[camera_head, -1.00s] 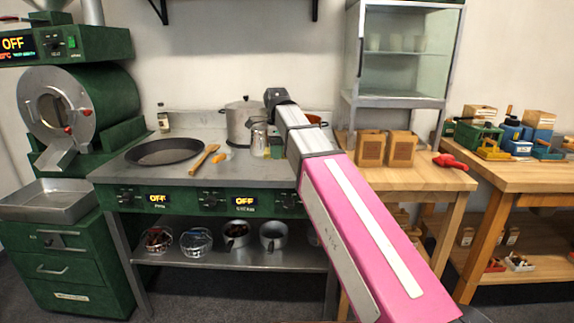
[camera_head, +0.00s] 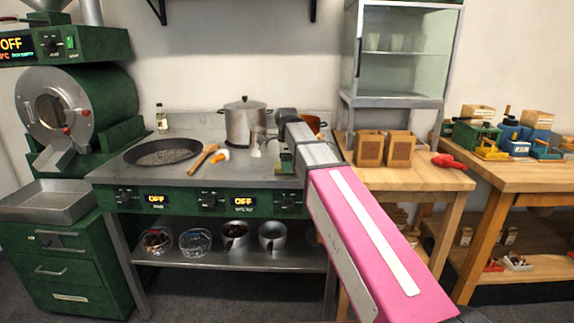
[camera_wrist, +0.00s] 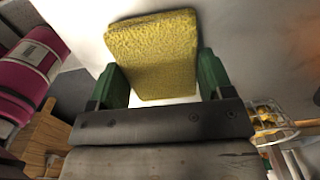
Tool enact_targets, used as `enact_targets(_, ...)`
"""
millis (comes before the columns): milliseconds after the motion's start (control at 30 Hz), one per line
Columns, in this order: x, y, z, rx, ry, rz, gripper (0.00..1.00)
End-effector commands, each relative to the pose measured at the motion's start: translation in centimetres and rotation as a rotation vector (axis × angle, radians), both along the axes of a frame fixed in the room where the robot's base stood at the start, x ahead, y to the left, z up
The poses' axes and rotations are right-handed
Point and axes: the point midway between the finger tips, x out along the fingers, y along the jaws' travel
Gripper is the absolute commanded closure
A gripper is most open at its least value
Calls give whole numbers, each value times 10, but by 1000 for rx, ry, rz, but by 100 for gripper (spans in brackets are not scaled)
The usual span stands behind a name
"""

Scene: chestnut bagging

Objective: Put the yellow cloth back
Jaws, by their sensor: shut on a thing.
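The yellow cloth (camera_wrist: 152,48) is a thick, rough-textured pad in the wrist view. My gripper (camera_wrist: 160,74) is shut on it, with a green finger at each side and the cloth reaching out beyond them. In the head view my arm reaches over the right part of the steel counter (camera_head: 130,183). The end of my arm hides what is behind it there, and I cannot make out the cloth in that view.
On the counter are a dark pan (camera_head: 163,152), a wooden spoon (camera_head: 203,158) and a lidded pot (camera_head: 245,122). To the right, wooden boxes (camera_head: 369,149) and a red scoop (camera_head: 448,161) sit on a wooden table (camera_head: 420,180). A glass cabinet (camera_head: 405,50) stands behind.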

Motion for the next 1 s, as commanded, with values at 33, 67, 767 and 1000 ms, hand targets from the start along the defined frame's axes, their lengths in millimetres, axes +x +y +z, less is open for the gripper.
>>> enact_targets(33,0,0,0,0,0,0,45)
enact_targets(67,0,0,0,0,0,0,45)
enact_targets(767,1,0,26,1,-2,0,1)
enact_targets(1000,1,0,70,1,-2,0,1)
